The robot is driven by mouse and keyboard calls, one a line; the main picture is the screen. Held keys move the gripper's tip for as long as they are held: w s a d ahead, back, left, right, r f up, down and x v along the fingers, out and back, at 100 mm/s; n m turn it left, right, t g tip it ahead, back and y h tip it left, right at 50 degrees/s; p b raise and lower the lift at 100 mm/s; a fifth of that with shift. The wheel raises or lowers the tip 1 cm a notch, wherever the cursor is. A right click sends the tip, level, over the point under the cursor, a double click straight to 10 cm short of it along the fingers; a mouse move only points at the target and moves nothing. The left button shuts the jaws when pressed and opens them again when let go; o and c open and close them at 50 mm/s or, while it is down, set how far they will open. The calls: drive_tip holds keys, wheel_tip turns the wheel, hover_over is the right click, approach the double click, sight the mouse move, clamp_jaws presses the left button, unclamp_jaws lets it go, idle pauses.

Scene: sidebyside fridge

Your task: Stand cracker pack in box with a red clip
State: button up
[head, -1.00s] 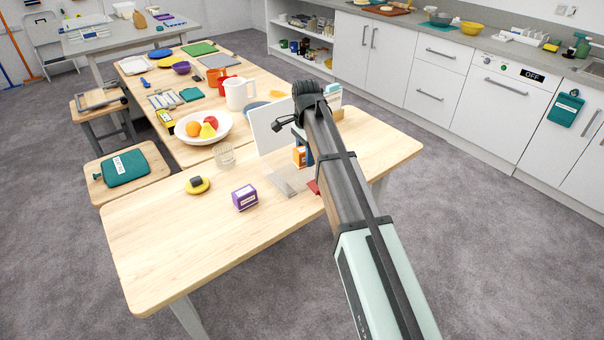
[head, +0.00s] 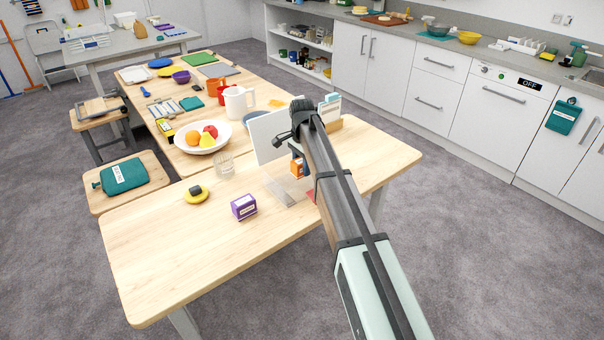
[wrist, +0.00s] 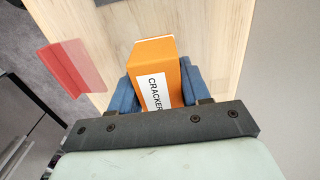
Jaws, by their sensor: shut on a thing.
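The orange cracker pack (wrist: 152,52), with a white label reading "CRACKER", sits between the blue fingers of my gripper (wrist: 156,78) in the wrist view. My gripper is shut on it, above the wooden table. In the head view only a small orange part of the pack (head: 296,169) shows beside my arm, which hides most of the gripper. A red piece (wrist: 72,68) shows at the left of the wrist view, apart from the pack; a bit of red (head: 311,196) also shows beside my arm. I cannot tell if it is the red clip, and no box bearing it is clear.
A white upright panel (head: 268,135) with a grey base stands left of my gripper. The table's near-left part is clear.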

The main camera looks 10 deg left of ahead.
drive_tip(key=shift+f, duration=1.7)
drive_tip(key=shift+f, duration=0.1)
drive_tip(key=o, duration=1.1)
wheel_tip(320, 180, up, 12)
drive_tip(key=shift+r, duration=0.1)
